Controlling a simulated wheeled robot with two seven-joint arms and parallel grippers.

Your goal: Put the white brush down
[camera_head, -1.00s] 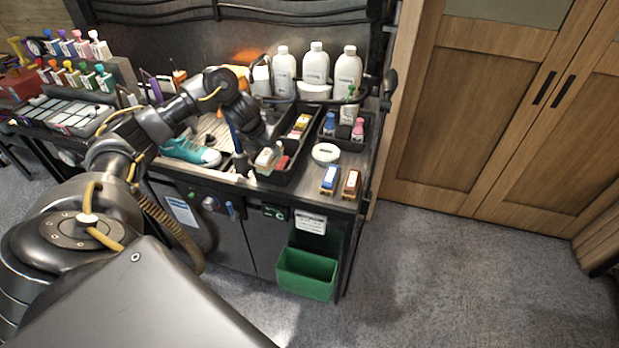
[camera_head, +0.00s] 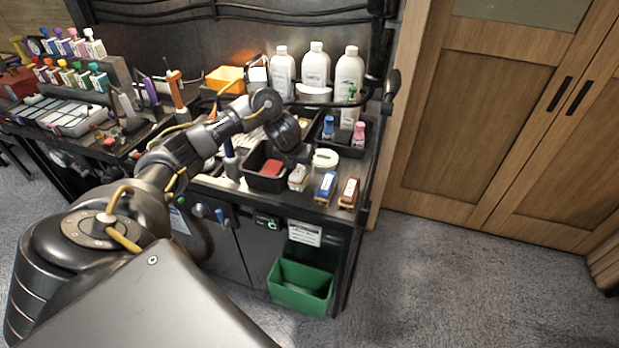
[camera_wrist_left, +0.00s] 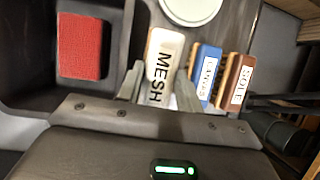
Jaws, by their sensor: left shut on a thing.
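The white brush (camera_head: 298,178), with a wooden edge and the label MESH, is at the front of the workbench, just left of the blue brush (camera_head: 326,187). My left gripper (camera_head: 297,165) reaches down over it from behind. In the left wrist view the fingers of my left gripper (camera_wrist_left: 158,84) are shut on the white brush (camera_wrist_left: 163,58), one on each side. I cannot tell whether its underside touches the bench. The blue brush (camera_wrist_left: 206,72) and the brown SOLE brush (camera_wrist_left: 234,84) stand in a row to its right. My right gripper is not in view.
A black tray (camera_head: 262,182) with a red block (camera_head: 271,168) lies left of the white brush. A round white container (camera_head: 325,158) stands behind the brushes. White bottles (camera_head: 315,68) line the back. A green bin (camera_head: 300,288) sits below the bench's front edge.

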